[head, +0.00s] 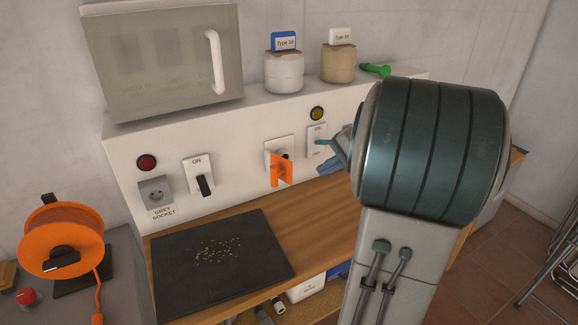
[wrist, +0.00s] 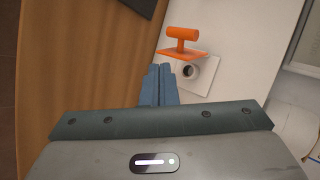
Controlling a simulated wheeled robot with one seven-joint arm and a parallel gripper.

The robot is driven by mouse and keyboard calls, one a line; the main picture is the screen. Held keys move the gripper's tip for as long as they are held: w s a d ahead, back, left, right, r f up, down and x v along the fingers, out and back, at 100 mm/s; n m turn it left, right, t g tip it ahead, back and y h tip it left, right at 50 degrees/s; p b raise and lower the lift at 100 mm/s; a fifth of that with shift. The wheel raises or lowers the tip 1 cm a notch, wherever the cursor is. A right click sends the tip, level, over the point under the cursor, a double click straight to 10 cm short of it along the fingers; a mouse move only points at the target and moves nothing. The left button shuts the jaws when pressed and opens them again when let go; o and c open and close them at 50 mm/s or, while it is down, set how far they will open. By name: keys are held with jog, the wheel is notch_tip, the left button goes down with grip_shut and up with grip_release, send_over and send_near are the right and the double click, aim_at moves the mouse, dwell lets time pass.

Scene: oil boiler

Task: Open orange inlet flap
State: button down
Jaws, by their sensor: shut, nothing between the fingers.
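The orange inlet flap (head: 281,170) with its T-shaped handle is on a white plate on the white panel. It stands out from the plate, and the round inlet hole (head: 286,153) is uncovered beside it. In the wrist view the flap (wrist: 183,53) is almost edge-on, with the dark hole (wrist: 187,71) in plain sight. My gripper (wrist: 160,68) has its blue fingers together and empty, just beside the plate and apart from the handle. In the head view the fingertips (head: 322,163) are right of the flap, and the rest of the gripper is mostly behind my arm.
A black-levered ON switch (head: 204,184) and a grey socket (head: 154,190) are left of the flap. A dark mat (head: 175,260) with pellets lies on the wooden counter (head: 315,215). An orange cable reel (head: 62,240) stands at left. Two jars (head: 284,73) (head: 338,65) stand on the ledge.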

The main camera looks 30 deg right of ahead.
aim_at(276, 172)
jog(key=w+r+p+x, duration=0.1)
jog(key=x, duration=0.5)
jog(key=r+p+x, duration=0.1)
jog(key=x, duration=0.5)
jog(key=shift+w+a+f+p, duration=0.25)
jog(key=shift+w+a+p, duration=0.15)
jog(key=shift+w+a, duration=0.2)
